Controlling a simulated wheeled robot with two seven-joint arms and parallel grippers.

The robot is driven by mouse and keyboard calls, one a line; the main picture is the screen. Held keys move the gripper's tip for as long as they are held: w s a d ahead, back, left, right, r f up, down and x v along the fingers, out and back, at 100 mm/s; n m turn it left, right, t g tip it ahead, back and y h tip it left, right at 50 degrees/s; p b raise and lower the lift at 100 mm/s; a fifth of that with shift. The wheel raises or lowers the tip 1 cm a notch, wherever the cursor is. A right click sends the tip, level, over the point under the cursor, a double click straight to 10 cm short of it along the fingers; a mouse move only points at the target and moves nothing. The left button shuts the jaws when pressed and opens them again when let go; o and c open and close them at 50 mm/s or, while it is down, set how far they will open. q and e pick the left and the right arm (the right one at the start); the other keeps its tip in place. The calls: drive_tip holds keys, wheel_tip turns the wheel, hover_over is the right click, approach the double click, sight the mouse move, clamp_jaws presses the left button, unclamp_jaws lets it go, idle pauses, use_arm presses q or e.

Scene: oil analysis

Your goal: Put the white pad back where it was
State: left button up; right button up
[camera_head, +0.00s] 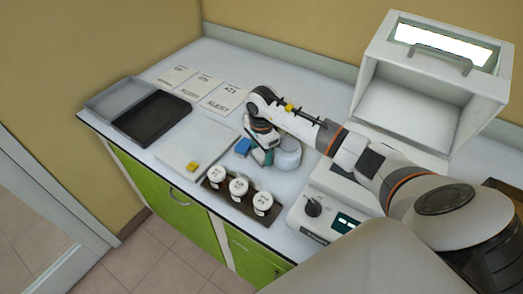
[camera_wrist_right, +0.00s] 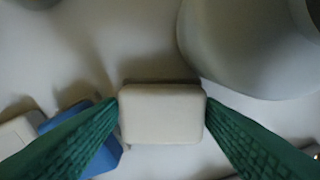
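The white pad (camera_wrist_right: 162,114) is a small rounded block, seen in the right wrist view between the green fingers of my right gripper (camera_wrist_right: 162,118). Both fingertips touch its sides, so the gripper is shut on it. In the head view my right gripper (camera_head: 262,156) points down at the white counter, between a blue block (camera_head: 243,147) and a round white container (camera_head: 288,155). The pad cannot be made out there. How far it is above the counter is hard to tell. My left gripper is not in view.
A white board (camera_head: 200,141) with a yellow block (camera_head: 192,167) lies to the left. A dark rack (camera_head: 217,197) of three white-lidded jars stands in front. Dark and grey trays (camera_head: 150,117), labelled sheets (camera_head: 225,97), an instrument (camera_head: 313,207) and a white box (camera_head: 408,104) surround the spot.

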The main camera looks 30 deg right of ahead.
sight(262, 153)
drive_tip(key=shift+r+p, duration=0.25)
drive_tip(key=shift+p, duration=0.05)
drive_tip(key=shift+r+b, duration=0.35)
drive_tip(key=shift+b, duration=0.05)
wheel_tip(262, 153, up, 11)
drive_tip(key=b, duration=0.2)
drive_tip(key=shift+b, duration=0.35)
drive_tip(key=shift+s, duration=0.1)
